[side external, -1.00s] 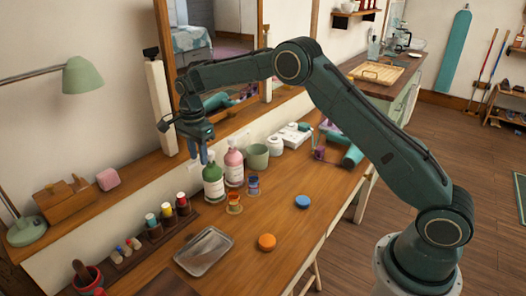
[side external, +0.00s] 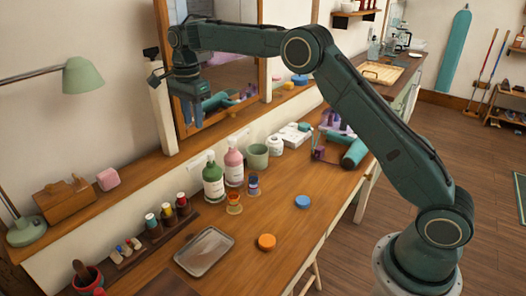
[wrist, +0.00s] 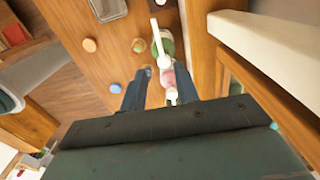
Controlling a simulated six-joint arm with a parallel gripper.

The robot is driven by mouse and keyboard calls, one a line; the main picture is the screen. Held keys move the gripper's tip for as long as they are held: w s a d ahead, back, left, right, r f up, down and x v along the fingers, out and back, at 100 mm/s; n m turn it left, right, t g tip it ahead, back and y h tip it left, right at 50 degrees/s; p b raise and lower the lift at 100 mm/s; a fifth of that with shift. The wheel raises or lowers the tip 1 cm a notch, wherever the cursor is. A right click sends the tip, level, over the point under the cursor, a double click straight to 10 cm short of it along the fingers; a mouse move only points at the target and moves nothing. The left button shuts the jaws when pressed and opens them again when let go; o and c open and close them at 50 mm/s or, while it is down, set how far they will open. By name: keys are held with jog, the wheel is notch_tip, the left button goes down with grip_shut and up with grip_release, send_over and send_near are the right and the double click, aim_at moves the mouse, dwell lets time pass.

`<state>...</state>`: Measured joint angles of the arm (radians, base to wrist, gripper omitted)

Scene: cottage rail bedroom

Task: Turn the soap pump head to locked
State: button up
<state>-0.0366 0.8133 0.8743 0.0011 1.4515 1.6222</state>
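A green soap bottle (side external: 213,184) with a white pump head stands upright on the wooden desk, left of a pink bottle (side external: 234,168) that also has a white pump. In the wrist view, the green bottle (wrist: 167,46) has its long white spout (wrist: 156,30) pointing towards the top of the picture. The pink bottle (wrist: 183,82) shows partly between my fingers from above. My gripper (side external: 191,112) is raised well above the bottles, in front of the mirror. Its two fingers are apart and empty. I cannot read any lock mark on the pump heads.
A grey-green cup (side external: 257,157) and a white jar (side external: 276,145) stand right of the bottles. Small jars (side external: 234,203) sit close in front. A metal tray (side external: 204,251), an orange disc (side external: 267,242) and a blue disc (side external: 302,201) lie nearer the front edge.

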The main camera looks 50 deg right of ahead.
jog(key=shift+r, duration=1.05)
jog(key=shift+r, duration=0.1)
jog(key=s+d+r+n+t, duration=0.1)
jog(key=s+r+n, duration=0.4)
jog(key=s, duration=0.5)
jog(key=s+d+r+n+t, duration=0.15)
jog(key=s+r+n, duration=0.25)
jog(key=s+r, duration=0.4)
jog(key=s+f+n+t, duration=0.1)
jog(key=s+f+n, duration=0.3)
jog(key=s, duration=0.8)
jog(key=s+f+n+t, duration=0.2)
jog(key=s+f+n, duration=0.3)
jog(key=s, duration=0.7)
jog(key=shift+s+a, duration=0.15)
